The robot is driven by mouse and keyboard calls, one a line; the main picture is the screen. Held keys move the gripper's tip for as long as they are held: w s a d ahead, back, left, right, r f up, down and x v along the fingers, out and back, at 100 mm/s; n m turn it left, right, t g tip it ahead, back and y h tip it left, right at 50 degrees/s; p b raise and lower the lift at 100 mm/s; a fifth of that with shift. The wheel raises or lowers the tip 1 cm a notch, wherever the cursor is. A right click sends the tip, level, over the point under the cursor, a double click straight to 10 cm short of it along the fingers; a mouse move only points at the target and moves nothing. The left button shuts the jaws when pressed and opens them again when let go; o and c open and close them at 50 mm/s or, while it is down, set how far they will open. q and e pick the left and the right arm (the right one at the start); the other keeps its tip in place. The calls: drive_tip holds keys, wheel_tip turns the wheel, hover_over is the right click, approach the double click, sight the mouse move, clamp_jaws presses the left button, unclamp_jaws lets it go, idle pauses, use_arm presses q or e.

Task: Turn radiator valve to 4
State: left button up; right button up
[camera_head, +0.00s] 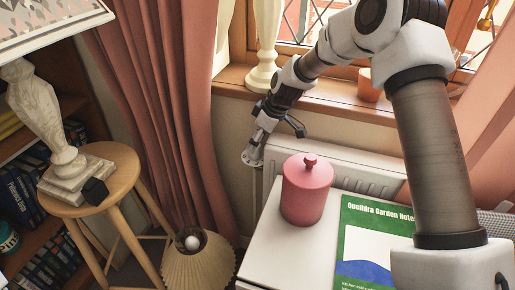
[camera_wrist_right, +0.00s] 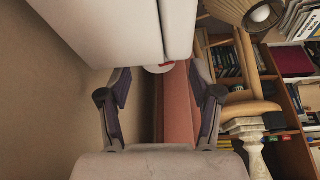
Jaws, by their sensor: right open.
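The white radiator (camera_head: 345,165) stands below the window sill, behind a white surface. Its valve is at the left end; in the right wrist view a pale round valve head (camera_wrist_right: 158,69) with a red mark shows at the edge of a white panel. Its number setting is too small to read. My right gripper (camera_head: 254,150) reaches down to the radiator's left end. In the right wrist view the gripper (camera_wrist_right: 160,78) is open, with one finger on each side of the valve head in the picture. I cannot tell whether either finger touches it. My left gripper is not in view.
A red lidded canister (camera_head: 306,192) and a green book (camera_head: 375,235) lie on the white surface (camera_head: 262,250) close to my right arm. A pink curtain (camera_head: 165,110) hangs left of the gripper. A wooden stool (camera_head: 120,160) bears a lamp. Another lampshade (camera_head: 197,262) stands below.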

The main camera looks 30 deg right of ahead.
drive_tip(key=f, duration=0.3)
drive_tip(key=shift+w+d, duration=0.1)
drive_tip(key=shift+w, duration=0.3)
drive_tip(key=shift+a, duration=0.3)
drive_tip(key=c, duration=1.1)
drive_tip(key=shift+r+m+p, duration=0.2)
drive_tip(key=shift+m+p, duration=0.3)
drive_tip(key=shift+p, duration=0.1)
drive_tip(key=shift+c, duration=0.2)
drive_tip(key=shift+f, duration=0.25)
drive_tip(key=o, duration=1.1)
drive_tip(key=shift+o, duration=0.2)
drive_tip(key=v, duration=1.2)
drive_tip(key=shift+s+a, duration=0.15)
drive_tip(key=shift+a, duration=0.05)
